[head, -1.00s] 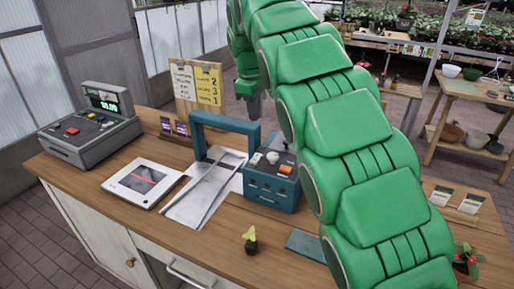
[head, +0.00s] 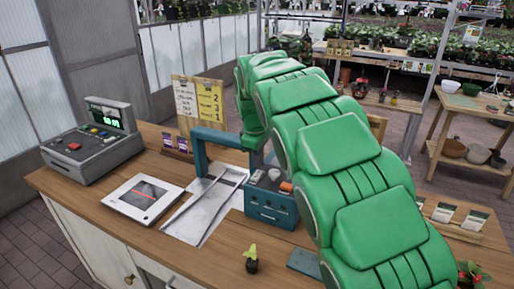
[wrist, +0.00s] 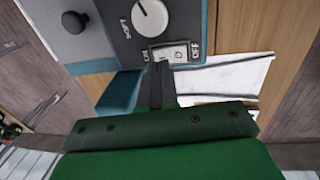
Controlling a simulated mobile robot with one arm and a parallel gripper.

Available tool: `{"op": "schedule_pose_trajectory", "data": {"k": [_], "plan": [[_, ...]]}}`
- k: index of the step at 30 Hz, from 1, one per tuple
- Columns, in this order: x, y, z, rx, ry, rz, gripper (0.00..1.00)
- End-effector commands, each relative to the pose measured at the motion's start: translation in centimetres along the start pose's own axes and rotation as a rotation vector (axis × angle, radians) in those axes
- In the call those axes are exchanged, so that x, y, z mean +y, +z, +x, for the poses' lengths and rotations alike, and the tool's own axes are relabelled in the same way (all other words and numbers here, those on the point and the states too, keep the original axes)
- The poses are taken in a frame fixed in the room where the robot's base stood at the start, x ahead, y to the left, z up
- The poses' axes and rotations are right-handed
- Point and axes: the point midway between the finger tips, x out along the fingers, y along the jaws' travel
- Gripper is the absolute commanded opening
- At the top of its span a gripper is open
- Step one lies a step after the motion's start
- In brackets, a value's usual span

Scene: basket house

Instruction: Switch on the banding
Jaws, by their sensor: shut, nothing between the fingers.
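The banding machine is a teal box (head: 270,209) with a tall teal arch (head: 216,138), standing on the wooden counter. My gripper (wrist: 160,69) is shut and empty. Its dark fingertips are at the edge of the switch, towards the ON side. I cannot tell whether they touch it. In the head view the fingertips are not clear, and my green arm covers part of the machine.
A small potted plant (head: 251,259) stands in front of the machine. White sheets (head: 205,206) lie beside the arch.

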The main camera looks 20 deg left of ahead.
Motion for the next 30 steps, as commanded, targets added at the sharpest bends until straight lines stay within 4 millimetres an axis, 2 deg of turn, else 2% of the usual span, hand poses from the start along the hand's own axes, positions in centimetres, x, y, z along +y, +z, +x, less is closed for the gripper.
{"op": "schedule_pose_trajectory", "data": {"k": [3, 9, 23, 30], "plan": [[-0.1, 0.1, 1.4, -0.002, -0.003, 0.000, 0.00], [0.0, 0.0, 2.5, 0.000, 0.001, 0.000, 0.00], [0.0, 0.0, 2.7, 0.000, -0.003, 0.000, 0.00], [0.1, -0.1, 3.4, -0.002, -0.054, 0.000, 0.00]]}}
